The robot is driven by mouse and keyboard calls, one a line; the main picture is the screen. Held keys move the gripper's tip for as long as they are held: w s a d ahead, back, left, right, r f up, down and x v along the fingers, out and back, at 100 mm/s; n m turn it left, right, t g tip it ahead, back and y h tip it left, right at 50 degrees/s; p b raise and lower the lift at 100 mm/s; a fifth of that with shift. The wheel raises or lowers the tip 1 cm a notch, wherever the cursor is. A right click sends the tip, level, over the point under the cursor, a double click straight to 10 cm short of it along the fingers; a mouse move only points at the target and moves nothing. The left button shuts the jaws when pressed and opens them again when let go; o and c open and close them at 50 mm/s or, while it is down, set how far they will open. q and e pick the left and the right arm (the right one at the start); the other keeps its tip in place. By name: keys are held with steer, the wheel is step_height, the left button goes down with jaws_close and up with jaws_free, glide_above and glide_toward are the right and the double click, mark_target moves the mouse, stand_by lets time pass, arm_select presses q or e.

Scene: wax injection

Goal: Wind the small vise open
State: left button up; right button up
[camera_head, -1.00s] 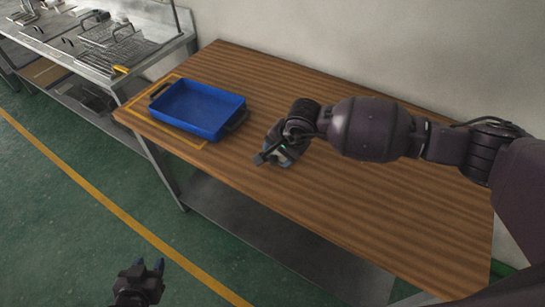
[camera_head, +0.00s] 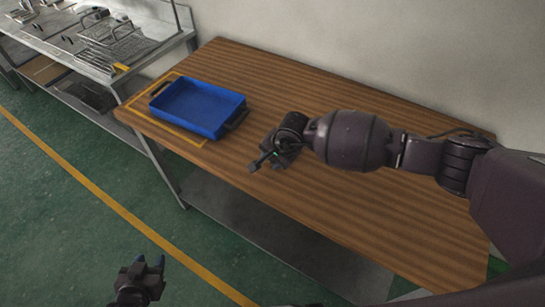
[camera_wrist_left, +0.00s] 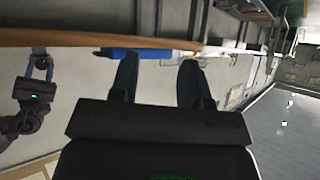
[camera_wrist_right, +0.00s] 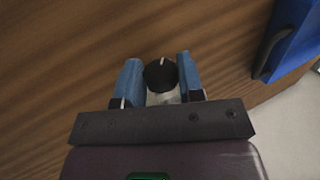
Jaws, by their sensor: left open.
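My right gripper (camera_head: 262,162) is low over the front part of the wooden table, right of the blue tray. In the right wrist view, its two blue fingers (camera_wrist_right: 161,80) stand on either side of a small round black part (camera_wrist_right: 159,72) with a pale piece below it. This appears to be part of the small vise; most of it is hidden by the gripper and arm. I cannot tell whether the fingers press on it. My left gripper (camera_head: 149,262) is open and empty, in front of the table over the floor; its spread fingers show in the left wrist view (camera_wrist_left: 158,75).
A blue tray (camera_head: 199,108) with dark handles sits at the table's left end, inside a yellow outline (camera_head: 140,112). The wooden table (camera_head: 340,225) is otherwise clear. A metal bench (camera_head: 85,50) with racks stands at the far left. A wall runs behind the table.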

steer(key=c, duration=0.4)
steer(key=shift+w+f+h+b, duration=0.1)
steer(key=shift+h+b, duration=0.2)
steer(key=shift+b, duration=0.85)
steer(key=shift+f+g+h+b, duration=0.1)
steer(key=shift+g+h+b, duration=0.3)
steer(key=shift+b, duration=0.5)
steer(key=shift+a+g+h+b, duration=0.15)
steer(key=shift+g+h+b, duration=0.4)
steer(key=shift+b, duration=0.4)
steer(key=g+h+b, duration=0.1)
steer(key=h+b, duration=0.1)
steer(key=shift+w+g+b, duration=0.1)
steer(key=shift+g+b, duration=0.25)
steer(key=shift+a+g+h+b, duration=0.1)
steer(key=shift+g+h+b, duration=0.45)
steer(key=shift+b, duration=0.1)
arm_select(q)
step_height(320, 180, down, 9)
steer(key=shift+w+f, duration=0.15)
